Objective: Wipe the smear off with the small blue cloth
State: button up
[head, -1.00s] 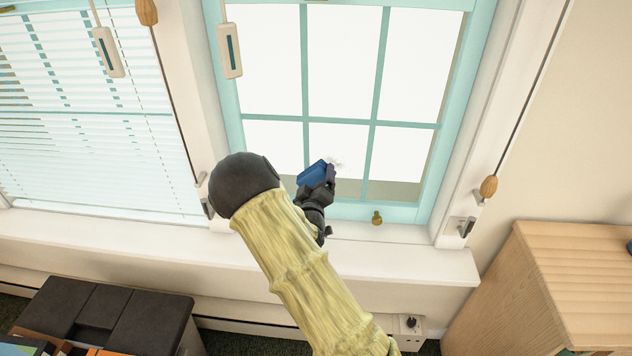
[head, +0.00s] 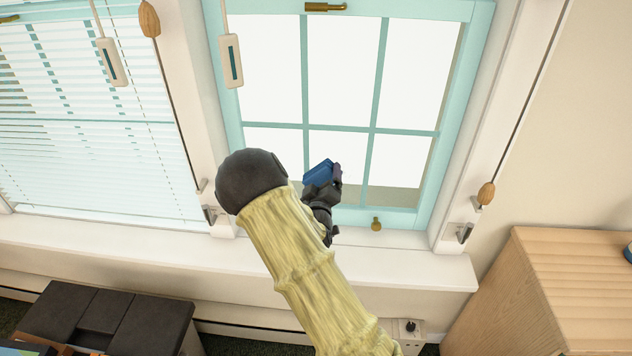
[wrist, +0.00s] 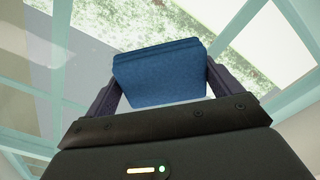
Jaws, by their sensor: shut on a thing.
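The small blue cloth (head: 319,173) is a folded pad held up at the lower middle of the window (head: 340,65). My gripper (head: 328,182) is shut on it. In the wrist view the cloth (wrist: 160,75) sits between the two dark fingers of my gripper (wrist: 162,84), with the window pane (wrist: 90,30) behind it. I cannot tell whether the cloth touches the glass. No smear shows clearly on the glass now; the cloth and gripper hide part of the pane.
A white sill (head: 400,262) runs below the window, with a brass knob (head: 376,224) on the lower frame. Blinds (head: 80,150) cover the left window. A wooden cabinet (head: 570,260) stands right and a dark-topped unit (head: 105,315) lower left. Pull cords hang beside the frame.

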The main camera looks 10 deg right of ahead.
aim_at(355, 175)
jog(key=shift+s+d, duration=0.15)
jog(key=shift+d, duration=0.4)
jog(key=shift+s+d, duration=0.15)
jog(key=shift+d, duration=0.35)
jog(key=shift+s+d+f+b, duration=0.1)
jog(key=shift+s+d+b, duration=0.15)
jog(key=shift+d, duration=0.4)
jog(key=shift+s+d+b, duration=0.15)
jog(key=shift+s+d, duration=0.1)
jog(key=shift+d, duration=0.35)
jog(key=shift+s+d, duration=0.15)
jog(key=shift+d, duration=0.25)
jog(key=shift+s+d+b, duration=0.25)
jog(key=shift+d, duration=0.65)
jog(key=shift+s+d+b, duration=0.2)
jog(key=shift+d, duration=0.65)
jog(key=shift+s, duration=0.1)
jog(key=shift+a, duration=0.15)
jog(key=shift+w+a, duration=0.35)
jog(key=shift+a, duration=0.45)
jog(key=shift+w+a, duration=0.35)
jog(key=shift+a, duration=0.45)
